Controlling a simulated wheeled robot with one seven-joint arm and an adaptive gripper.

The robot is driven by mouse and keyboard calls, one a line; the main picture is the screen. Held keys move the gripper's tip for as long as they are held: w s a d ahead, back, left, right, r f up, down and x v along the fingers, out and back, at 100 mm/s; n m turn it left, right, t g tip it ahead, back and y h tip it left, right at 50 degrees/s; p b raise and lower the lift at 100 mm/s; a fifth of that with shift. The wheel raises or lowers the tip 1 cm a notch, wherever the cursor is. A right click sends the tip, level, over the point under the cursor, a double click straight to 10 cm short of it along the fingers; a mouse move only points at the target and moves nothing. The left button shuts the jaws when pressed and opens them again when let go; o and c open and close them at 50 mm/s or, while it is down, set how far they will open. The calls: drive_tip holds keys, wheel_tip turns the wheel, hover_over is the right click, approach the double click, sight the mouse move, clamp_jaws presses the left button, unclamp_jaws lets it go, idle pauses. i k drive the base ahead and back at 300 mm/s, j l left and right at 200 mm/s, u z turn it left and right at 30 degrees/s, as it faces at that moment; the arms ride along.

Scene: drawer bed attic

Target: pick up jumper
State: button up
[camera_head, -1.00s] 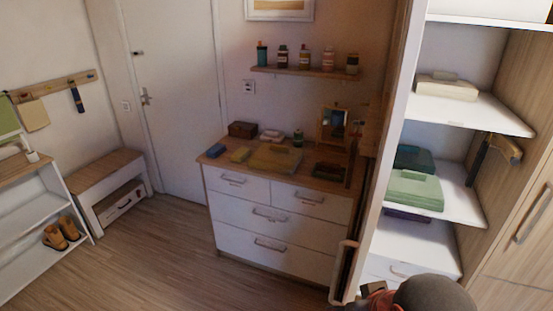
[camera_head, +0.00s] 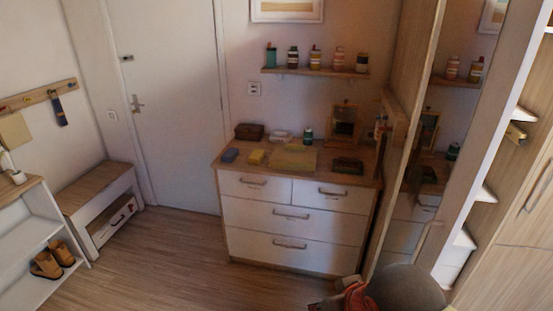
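A flat folded olive-yellow cloth (camera_head: 293,158) lies on top of the white dresser. I cannot tell whether it is the jumper. A grey rounded part of my arm (camera_head: 405,288) shows at the bottom edge, right of centre. A red and tan shape (camera_head: 357,295) sits just left of it, cut off by the picture's lower edge. I cannot tell whether this shape is cloth or part of my gripper. No fingertips can be made out, and the dresser top is well beyond my arm.
The dresser (camera_head: 292,220) also bears a brown box (camera_head: 249,132), a yellow item (camera_head: 256,157) and a small mirror (camera_head: 343,121). A tall mirrored panel (camera_head: 430,150) stands at right, before the wardrobe shelves. A bench (camera_head: 98,190) is at left.

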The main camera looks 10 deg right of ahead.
sight(289, 157)
drive_tip(key=i+j+z, duration=0.1)
drive_tip(key=i+j, duration=0.4)
drive_tip(key=i+j+z, duration=0.15)
drive_tip(key=i+j, duration=0.3)
drive_tip(key=j, duration=0.15)
drive_tip(key=i+l, duration=0.25)
drive_tip(key=i, duration=0.15)
drive_tip(key=i+l+z, duration=0.15)
drive_tip(key=i, duration=0.25)
drive_tip(key=i+l, duration=0.35)
drive_tip(key=i+l+z, duration=0.1)
drive_tip(key=i, duration=0.35)
drive_tip(key=i+l, duration=0.2)
drive_tip(key=l, duration=0.15)
drive_tip(key=i+l, duration=0.15)
drive_tip(key=l, duration=0.2)
